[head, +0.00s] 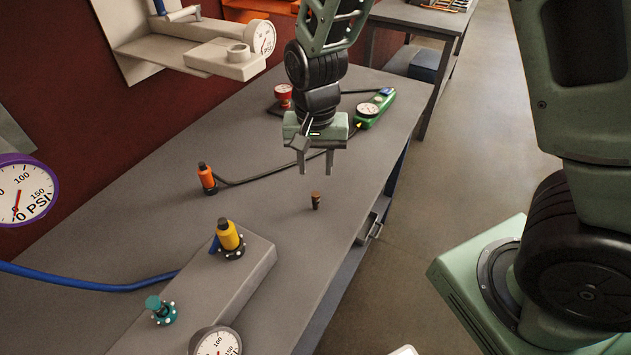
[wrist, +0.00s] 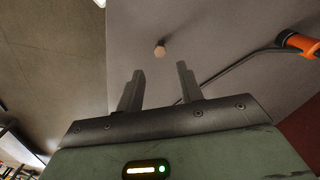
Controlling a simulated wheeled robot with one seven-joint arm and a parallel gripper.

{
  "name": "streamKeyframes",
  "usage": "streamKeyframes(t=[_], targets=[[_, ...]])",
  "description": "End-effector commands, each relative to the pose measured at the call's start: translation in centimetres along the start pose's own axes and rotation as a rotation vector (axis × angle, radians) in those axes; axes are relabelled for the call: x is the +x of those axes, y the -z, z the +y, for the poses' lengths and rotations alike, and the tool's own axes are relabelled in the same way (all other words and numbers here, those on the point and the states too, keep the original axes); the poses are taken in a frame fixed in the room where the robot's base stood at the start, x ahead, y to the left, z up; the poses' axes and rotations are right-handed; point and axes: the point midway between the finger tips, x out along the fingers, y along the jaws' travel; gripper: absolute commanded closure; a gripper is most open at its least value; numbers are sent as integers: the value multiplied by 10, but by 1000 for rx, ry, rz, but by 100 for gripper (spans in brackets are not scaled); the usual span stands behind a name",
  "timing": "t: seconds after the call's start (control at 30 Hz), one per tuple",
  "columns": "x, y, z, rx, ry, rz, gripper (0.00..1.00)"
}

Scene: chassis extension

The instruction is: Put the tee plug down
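A small brown and black plug (head: 316,201), likely the tee plug, stands upright on the grey workbench (head: 270,225) near its right edge. It also shows from above in the wrist view (wrist: 159,50) as a small tan-topped piece beyond the fingertips. My gripper (head: 316,172) is above the bench, behind the plug in the head view and apart from it. Its two fingers (wrist: 160,70) are spread with nothing between them.
A yellow valve (head: 229,236) sits on a raised grey block. A green gauge device (head: 375,108) lies behind my gripper. Bare bench surrounds the plug.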

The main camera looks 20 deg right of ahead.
Motion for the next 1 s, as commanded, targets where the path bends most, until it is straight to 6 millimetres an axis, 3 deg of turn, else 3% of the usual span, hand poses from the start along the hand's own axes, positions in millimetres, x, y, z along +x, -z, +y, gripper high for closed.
streamKeyframes(t=[0.27,0.37,0.5,0.6,0.7,0.83,1.0], targets=[[-31,-4,-1,-17,5,-2,63],[-45,-29,-6,-127,29,-21,63],[-75,-98,-8,-461,80,-43,63],[-92,-145,3,-724,92,-35,63],[-101,-180,18,-941,82,-17,63],[-104,-202,32,-1106,61,2,63],[-105,-208,36,-1151,53,5,63]])
